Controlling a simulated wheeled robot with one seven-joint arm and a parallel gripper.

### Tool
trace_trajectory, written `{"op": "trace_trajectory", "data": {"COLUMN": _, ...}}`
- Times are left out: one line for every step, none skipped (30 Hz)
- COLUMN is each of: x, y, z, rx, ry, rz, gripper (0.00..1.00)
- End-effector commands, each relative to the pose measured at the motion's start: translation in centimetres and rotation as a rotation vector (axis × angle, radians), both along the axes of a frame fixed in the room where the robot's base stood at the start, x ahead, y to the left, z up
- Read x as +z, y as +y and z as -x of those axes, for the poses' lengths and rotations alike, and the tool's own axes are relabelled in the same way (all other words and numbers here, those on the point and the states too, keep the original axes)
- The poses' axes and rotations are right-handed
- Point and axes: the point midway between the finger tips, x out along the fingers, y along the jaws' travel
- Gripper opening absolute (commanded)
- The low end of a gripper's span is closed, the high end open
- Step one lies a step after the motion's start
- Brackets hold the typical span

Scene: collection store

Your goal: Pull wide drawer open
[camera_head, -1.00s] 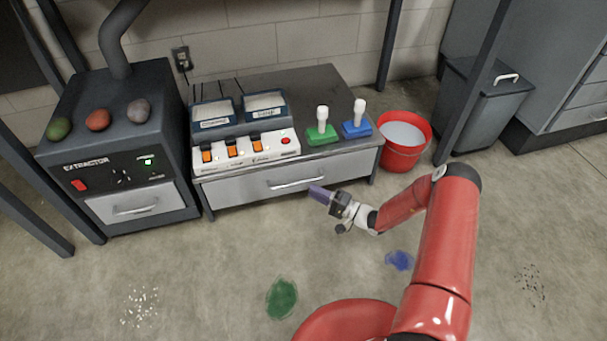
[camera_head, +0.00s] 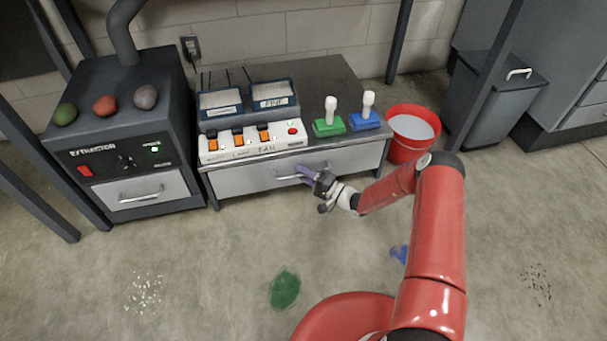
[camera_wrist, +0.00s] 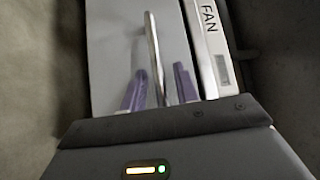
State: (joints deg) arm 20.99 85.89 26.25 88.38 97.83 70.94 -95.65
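The wide drawer (camera_head: 240,180) is the light grey front under the dark bench top in the head view, and it sits closed. Its silver bar handle (camera_head: 288,178) runs across the middle of the front. My gripper (camera_head: 304,172) is at the right part of this handle. In the wrist view the drawer front (camera_wrist: 110,45) fills the upper middle, and the handle bar (camera_wrist: 153,55) passes between the two purple fingers (camera_wrist: 160,90). The fingers are apart on either side of the bar, with a gap visible. Contact with the drawer front cannot be told.
The extractor cabinet (camera_head: 125,125) with its own small drawer stands left. A red bucket (camera_head: 408,130) stands right of the bench. A fan switch panel (camera_head: 250,143) and green and blue levers sit on the bench top. The floor in front is clear, with flat stains.

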Motion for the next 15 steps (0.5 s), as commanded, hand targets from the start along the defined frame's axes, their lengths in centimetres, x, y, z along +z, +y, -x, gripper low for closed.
{"op": "trace_trajectory", "data": {"x": 0.00, "y": -0.02, "z": 0.01, "rx": 0.000, "ry": 0.000, "rz": 0.000, "gripper": 0.23}}
{"op": "trace_trajectory", "data": {"x": 0.00, "y": -0.02, "z": 0.01, "rx": 0.000, "ry": 0.000, "rz": 0.000, "gripper": 0.19}}
{"op": "trace_trajectory", "data": {"x": -0.01, "y": -0.02, "z": 0.02, "rx": 0.000, "ry": 0.000, "rz": 0.000, "gripper": 0.14}}
{"op": "trace_trajectory", "data": {"x": -0.01, "y": -0.02, "z": 0.02, "rx": 0.000, "ry": 0.000, "rz": 0.000, "gripper": 0.10}}
{"op": "trace_trajectory", "data": {"x": -0.02, "y": -0.02, "z": 0.02, "rx": 0.000, "ry": 0.000, "rz": 0.000, "gripper": 0.06}}
{"op": "trace_trajectory", "data": {"x": -0.02, "y": -0.03, "z": 0.03, "rx": 0.000, "ry": 0.000, "rz": 0.000, "gripper": 0.01}}
{"op": "trace_trajectory", "data": {"x": -0.02, "y": -0.03, "z": 0.03, "rx": 0.000, "ry": 0.000, "rz": 0.000, "gripper": 0.00}}
{"op": "trace_trajectory", "data": {"x": -0.02, "y": -0.03, "z": 0.03, "rx": 0.000, "ry": 0.000, "rz": 0.000, "gripper": 0.00}}
{"op": "trace_trajectory", "data": {"x": -0.02, "y": -0.03, "z": 0.03, "rx": 0.000, "ry": 0.000, "rz": 0.000, "gripper": 0.00}}
{"op": "trace_trajectory", "data": {"x": -0.02, "y": -0.03, "z": 0.03, "rx": 0.000, "ry": 0.000, "rz": 0.000, "gripper": 0.00}}
{"op": "trace_trajectory", "data": {"x": -0.02, "y": -0.03, "z": 0.03, "rx": 0.000, "ry": 0.000, "rz": 0.000, "gripper": 0.00}}
{"op": "trace_trajectory", "data": {"x": -0.02, "y": -0.04, "z": 0.03, "rx": 0.000, "ry": 0.000, "rz": 0.000, "gripper": 0.00}}
{"op": "trace_trajectory", "data": {"x": -0.02, "y": -0.03, "z": 0.04, "rx": 0.000, "ry": 0.000, "rz": 0.000, "gripper": 0.00}}
{"op": "trace_trajectory", "data": {"x": -0.02, "y": -0.03, "z": 0.04, "rx": 0.001, "ry": 0.000, "rz": 0.000, "gripper": 0.00}}
{"op": "trace_trajectory", "data": {"x": -0.01, "y": -0.04, "z": 0.05, "rx": 0.001, "ry": 0.000, "rz": 0.000, "gripper": 0.00}}
